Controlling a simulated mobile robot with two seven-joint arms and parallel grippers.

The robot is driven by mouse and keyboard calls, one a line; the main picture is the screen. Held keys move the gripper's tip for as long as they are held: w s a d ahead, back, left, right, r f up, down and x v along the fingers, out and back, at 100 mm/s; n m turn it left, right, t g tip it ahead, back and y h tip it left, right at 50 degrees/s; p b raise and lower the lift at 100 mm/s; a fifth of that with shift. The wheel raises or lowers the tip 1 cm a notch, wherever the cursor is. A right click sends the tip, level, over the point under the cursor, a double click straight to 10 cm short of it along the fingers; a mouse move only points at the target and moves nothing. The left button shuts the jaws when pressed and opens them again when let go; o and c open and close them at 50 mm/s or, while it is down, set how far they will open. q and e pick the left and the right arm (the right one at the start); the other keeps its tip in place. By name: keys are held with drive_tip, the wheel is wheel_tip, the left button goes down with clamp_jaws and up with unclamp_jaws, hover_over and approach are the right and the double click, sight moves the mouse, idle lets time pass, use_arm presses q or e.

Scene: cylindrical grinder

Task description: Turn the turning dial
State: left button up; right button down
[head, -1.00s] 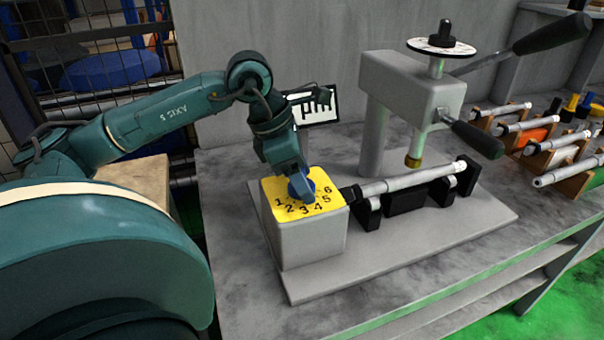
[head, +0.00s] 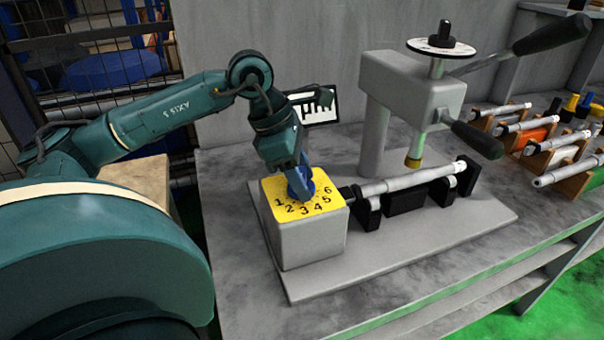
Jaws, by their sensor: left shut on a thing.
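The turning dial (head: 310,188) is a blue knob on the yellow numbered top (head: 275,190) of a grey box (head: 309,240). The numbers 1 to 6 run around its near side. My left gripper (head: 301,186) comes down from above and is shut on the dial, with its fingers covering much of the knob. The dial's exact pointing direction is hidden by the fingers. My right gripper is not in view.
A grey shaft (head: 408,181) lies on black supports right of the box. A press column with black-handled levers (head: 478,139) stands behind it. A rack of shafts (head: 562,152) is at the far right. The front of the table (head: 420,287) is clear.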

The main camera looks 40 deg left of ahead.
use_arm(q)
drive_tip(key=shift+r+m+g+h, duration=0.1)
drive_tip(key=shift+m+g+h, duration=0.2)
drive_tip(key=shift+m, duration=0.6)
drive_tip(key=m+g, duration=0.1)
drive_tip(key=m, duration=0.1)
drive_tip(key=shift+m+p, duration=0.4)
drive_tip(key=m+g, duration=0.1)
drive_tip(key=m, duration=0.1)
drive_tip(key=m+g, duration=0.1)
drive_tip(key=m, duration=0.2)
drive_tip(key=shift+h, duration=0.3)
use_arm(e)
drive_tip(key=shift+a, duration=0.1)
use_arm(q)
drive_tip(key=shift+m, duration=0.3)
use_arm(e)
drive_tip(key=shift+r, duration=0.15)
use_arm(q)
drive_tip(key=o, duration=0.9)
drive_tip(key=shift+o, duration=0.2)
